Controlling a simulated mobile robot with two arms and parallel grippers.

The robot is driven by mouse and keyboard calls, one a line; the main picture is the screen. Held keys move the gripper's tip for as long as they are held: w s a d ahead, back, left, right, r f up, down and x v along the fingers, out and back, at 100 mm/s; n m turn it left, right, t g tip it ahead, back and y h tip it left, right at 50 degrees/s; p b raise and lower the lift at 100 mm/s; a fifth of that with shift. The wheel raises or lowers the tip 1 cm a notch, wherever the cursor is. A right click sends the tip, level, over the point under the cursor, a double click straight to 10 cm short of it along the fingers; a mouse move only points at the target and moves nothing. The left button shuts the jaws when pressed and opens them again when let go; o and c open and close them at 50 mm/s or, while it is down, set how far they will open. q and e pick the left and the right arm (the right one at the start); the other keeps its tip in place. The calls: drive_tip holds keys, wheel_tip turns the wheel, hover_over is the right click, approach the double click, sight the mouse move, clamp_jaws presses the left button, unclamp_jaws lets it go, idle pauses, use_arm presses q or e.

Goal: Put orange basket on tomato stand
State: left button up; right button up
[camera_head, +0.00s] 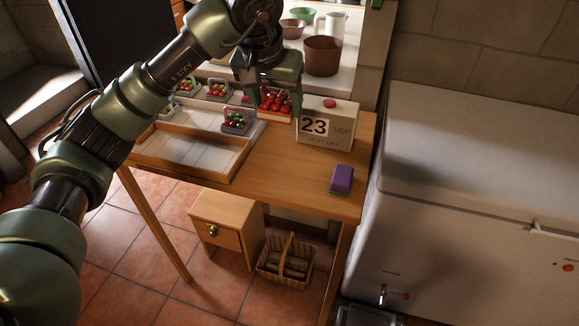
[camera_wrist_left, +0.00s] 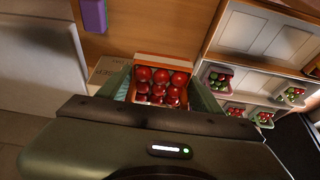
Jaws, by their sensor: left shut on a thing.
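The orange basket (camera_head: 275,116), full of red tomatoes, is between the fingers of my left gripper (camera_head: 270,98). In the left wrist view the same basket (camera_wrist_left: 165,59) shows its orange rim, with a finger on each side of it. The left gripper is shut on it, near the calendar box. The tomato stand (camera_head: 185,150) is a wooden frame with pale compartments, to the left of the gripper; it also shows in the left wrist view (camera_wrist_left: 262,35). Several small baskets of red and green tomatoes (camera_head: 236,121) are on it. My right gripper is not in view.
A calendar box (camera_head: 327,127) with a pinkish-red thing on top stands right beside the held basket. A purple and green block (camera_head: 342,178) lies at the table's right. Bowls and a brown pot (camera_head: 322,56) stand behind. The stand's front compartments are empty.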

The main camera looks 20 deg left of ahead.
use_arm(q)
wheel_tip(320, 180, down, 5)
hover_over(281, 170)
drive_tip(key=s, duration=0.2)
drive_tip(key=f, duration=0.7)
drive_tip(key=shift+w+f+p, duration=0.15)
drive_tip(key=shift+w+p, duration=0.1)
drive_tip(key=shift+p, duration=0.15)
drive_tip(key=shift+f, duration=0.6)
wheel_tip(281, 170, down, 3)
drive_tip(key=shift+f, duration=0.1)
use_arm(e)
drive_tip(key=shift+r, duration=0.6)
use_arm(q)
drive_tip(key=shift+f, duration=0.25)
drive_tip(key=o, duration=1.4)
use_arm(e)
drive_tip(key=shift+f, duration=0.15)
